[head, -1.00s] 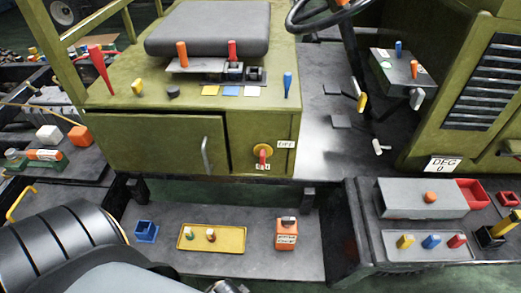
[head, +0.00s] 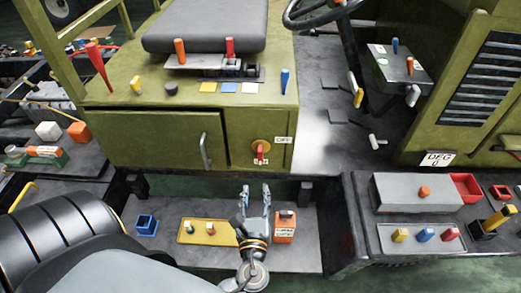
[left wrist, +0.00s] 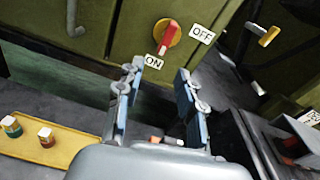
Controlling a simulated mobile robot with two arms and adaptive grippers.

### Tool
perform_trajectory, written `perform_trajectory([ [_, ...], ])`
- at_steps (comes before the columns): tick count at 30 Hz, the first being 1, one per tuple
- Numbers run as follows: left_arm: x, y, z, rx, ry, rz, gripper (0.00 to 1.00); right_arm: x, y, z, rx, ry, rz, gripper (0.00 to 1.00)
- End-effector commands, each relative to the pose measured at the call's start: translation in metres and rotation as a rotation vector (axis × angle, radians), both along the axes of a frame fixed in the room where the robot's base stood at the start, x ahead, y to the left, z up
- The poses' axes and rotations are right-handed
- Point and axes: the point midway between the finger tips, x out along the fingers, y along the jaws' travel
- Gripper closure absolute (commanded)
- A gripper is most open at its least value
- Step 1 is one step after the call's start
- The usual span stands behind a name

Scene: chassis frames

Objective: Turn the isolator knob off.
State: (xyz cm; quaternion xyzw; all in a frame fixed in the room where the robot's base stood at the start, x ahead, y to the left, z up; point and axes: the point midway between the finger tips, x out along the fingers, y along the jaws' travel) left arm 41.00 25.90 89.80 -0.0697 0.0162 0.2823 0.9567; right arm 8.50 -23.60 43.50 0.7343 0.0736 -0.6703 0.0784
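The isolator knob (head: 261,152) is a red handle on a yellow round plate, on the green cabinet front under the seat. In the left wrist view the knob (left wrist: 168,38) has its red handle slanting down-left toward the "ON" label (left wrist: 153,62); the "OFF" label (left wrist: 202,34) is at its right. My left gripper (head: 255,190) is below the knob, pointing up toward the cabinet, apart from it. In the left wrist view its fingers (left wrist: 160,82) are spread with nothing between them. My right gripper is not seen.
A cabinet door with a grey handle (head: 205,150) is left of the knob. Below are a yellow tray (head: 186,238), a blue holder (head: 147,225) and an orange box (head: 284,232) beside my left gripper. A grey box (head: 400,200) stands at right. Space before the knob is clear.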

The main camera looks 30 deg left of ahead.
Motion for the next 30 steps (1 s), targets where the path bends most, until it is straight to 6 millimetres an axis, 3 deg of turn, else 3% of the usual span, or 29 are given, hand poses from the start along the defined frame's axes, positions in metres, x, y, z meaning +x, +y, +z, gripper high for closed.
perform_trajectory([
  [3,0.003,-0.005,0.017,0.118,0.005,-0.021,0.62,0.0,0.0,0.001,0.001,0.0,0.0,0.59],
  [8,0.012,-0.001,0.023,0.15,0.005,-0.025,0.62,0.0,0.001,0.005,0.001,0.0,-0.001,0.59],
  [21,0.087,0.045,0.024,0.147,0.005,-0.025,0.62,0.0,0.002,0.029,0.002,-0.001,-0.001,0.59],
  [30,0.118,0.064,0.021,0.145,0.007,-0.024,0.62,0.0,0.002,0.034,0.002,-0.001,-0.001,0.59],
])
